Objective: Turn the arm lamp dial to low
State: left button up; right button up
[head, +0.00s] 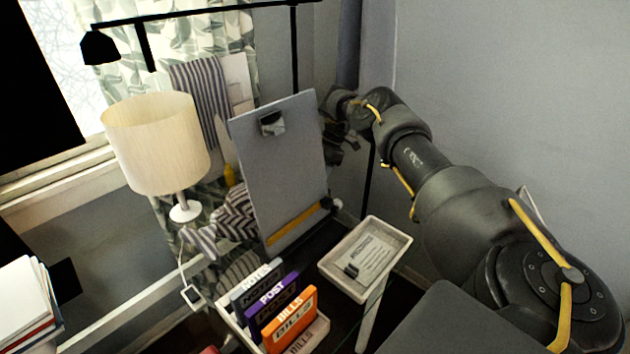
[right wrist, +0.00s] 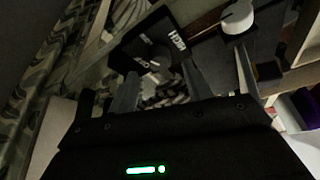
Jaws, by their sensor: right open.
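The arm lamp (head: 200,14) is black, with a long bar across the top of the head view and a small shade at its left end. In the right wrist view a black panel (right wrist: 133,50) carries white lettering that reads HIGH near its right edge. A dark rounded shape on it may be the dial, but its setting is too dark to tell. My right gripper (right wrist: 160,70) is open, its two fingers pointing at the panel's lower part. I cannot tell whether they touch it. In the head view the right gripper is mostly hidden behind the clipboard. My left gripper is out of view.
The grey clipboard (head: 280,165) stands upright beside my right wrist. A cream table lamp (head: 155,140) stands left. A shallow tray (head: 340,290) and a file holder with orange (head: 290,322) and purple (head: 272,298) folders sit in front. A white round object (right wrist: 237,17) is near the panel.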

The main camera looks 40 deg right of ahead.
jog(key=shift+x, duration=1.15)
jog(key=shift+a+f, duration=0.15)
jog(key=shift+f, duration=0.4)
